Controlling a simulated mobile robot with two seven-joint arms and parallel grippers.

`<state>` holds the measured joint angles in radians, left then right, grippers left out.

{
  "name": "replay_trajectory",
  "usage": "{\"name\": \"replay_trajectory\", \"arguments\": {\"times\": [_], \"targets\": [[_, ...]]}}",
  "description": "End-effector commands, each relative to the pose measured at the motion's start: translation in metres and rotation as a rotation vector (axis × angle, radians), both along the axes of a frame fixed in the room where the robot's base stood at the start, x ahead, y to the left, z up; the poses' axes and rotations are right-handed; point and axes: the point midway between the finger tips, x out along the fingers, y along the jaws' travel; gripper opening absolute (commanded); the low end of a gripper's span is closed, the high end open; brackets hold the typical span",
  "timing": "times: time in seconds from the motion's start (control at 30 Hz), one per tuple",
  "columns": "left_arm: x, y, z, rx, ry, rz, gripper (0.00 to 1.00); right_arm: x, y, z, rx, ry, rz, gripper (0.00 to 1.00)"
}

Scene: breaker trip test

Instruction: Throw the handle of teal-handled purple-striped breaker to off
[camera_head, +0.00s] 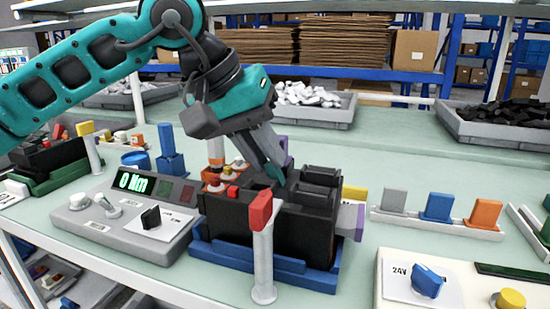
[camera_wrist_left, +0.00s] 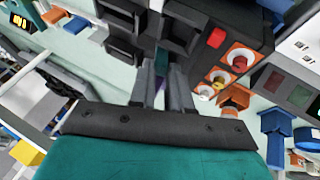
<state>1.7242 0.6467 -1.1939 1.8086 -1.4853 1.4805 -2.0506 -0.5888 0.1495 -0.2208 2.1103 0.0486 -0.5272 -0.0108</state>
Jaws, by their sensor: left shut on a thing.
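The breaker (camera_head: 235,228) is a large black block in a blue cradle (camera_head: 245,262) at the middle of the bench. A purple piece (camera_head: 350,218) shows at its right end. My left gripper (camera_head: 272,165) reaches down onto the breaker's top from behind and left. In the left wrist view my left gripper (camera_wrist_left: 161,72) is shut on the teal handle (camera_wrist_left: 162,56), a small part of which shows between the fingers. The rest of the handle is hidden by the fingers and black housing. My right gripper is in neither view.
A white post with a red top (camera_head: 262,255) stands close in front of the breaker. A grey test box (camera_head: 125,222) with a lit green display is at left. A rack of grey, blue and orange blocks (camera_head: 437,226) is at right.

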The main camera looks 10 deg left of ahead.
Motion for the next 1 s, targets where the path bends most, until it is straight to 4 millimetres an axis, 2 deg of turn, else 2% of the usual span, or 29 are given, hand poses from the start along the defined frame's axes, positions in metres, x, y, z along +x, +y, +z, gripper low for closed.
{"name": "replay_trajectory", "arguments": {"times": [0.1, 0.3, 0.87, 0.9, 1.0], "targets": [[0.0013, 0.0048, -0.0043, -0.067, 0.012, 0.002, 0.0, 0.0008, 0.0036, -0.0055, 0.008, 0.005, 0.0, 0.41], [0.0021, 0.0087, -0.0048, -0.135, 0.023, 0.0, 0.0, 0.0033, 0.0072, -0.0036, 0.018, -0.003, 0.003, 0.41], [0.0021, 0.0099, -0.0048, -0.165, 0.032, -0.002, 0.0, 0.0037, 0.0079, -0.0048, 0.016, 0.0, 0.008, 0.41], [0.0021, 0.0099, -0.0048, -0.165, 0.032, -0.002, 0.18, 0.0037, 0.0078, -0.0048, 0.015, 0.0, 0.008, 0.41], [0.002, 0.01, -0.005, -0.165, 0.032, -0.002, 0.28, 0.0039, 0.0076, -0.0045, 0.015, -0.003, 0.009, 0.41]]}}
